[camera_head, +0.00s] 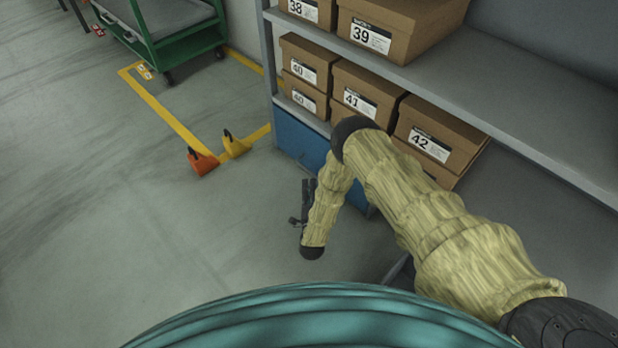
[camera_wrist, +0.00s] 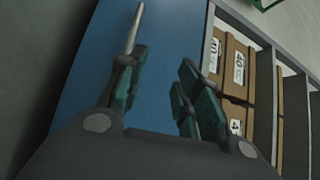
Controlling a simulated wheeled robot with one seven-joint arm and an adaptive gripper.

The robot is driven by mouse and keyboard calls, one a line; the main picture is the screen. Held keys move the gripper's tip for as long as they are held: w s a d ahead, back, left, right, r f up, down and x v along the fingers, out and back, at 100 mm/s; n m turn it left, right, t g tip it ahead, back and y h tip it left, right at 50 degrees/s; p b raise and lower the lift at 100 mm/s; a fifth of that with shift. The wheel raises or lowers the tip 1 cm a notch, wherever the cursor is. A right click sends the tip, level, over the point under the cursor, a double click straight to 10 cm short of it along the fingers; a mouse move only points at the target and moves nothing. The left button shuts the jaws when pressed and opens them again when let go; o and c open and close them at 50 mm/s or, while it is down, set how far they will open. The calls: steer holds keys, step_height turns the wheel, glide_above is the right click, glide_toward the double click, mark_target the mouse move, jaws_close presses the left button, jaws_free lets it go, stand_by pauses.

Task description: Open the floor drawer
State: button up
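The blue floor drawer (camera_head: 298,143) sits under the lowest shelf of the rack, and its front looks closed. Its plain blue face (camera_wrist: 170,45) fills the middle of the wrist view. A thin metal bar handle (camera_wrist: 133,28) stands on that face, running up from the left finger, its lower end hidden behind it. My gripper (camera_head: 306,200) is low in front of the drawer in the head view, partly hidden by my own arm. In the wrist view my gripper (camera_wrist: 160,82) has its fingers apart with nothing between them. I cannot tell whether the left finger touches the handle.
Cardboard shoe boxes (camera_head: 310,60) stand on the grey shelves (camera_head: 495,85) above the drawer. An orange wedge (camera_head: 202,162) and a yellow wedge (camera_head: 235,146) lie on the floor to the left, near yellow lines. A green cart (camera_head: 185,45) stands farther back.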

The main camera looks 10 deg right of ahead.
steer(key=b, duration=0.4)
glide_toward(310, 171)
steer(key=shift+f+b+x, duration=0.2)
steer(key=shift+b+x, duration=0.8)
steer(key=shift+x, duration=1.6)
steer(key=shift+f+b+x, duration=0.2)
steer(key=shift+b+x, duration=0.75)
steer(key=shift+x, duration=1.65)
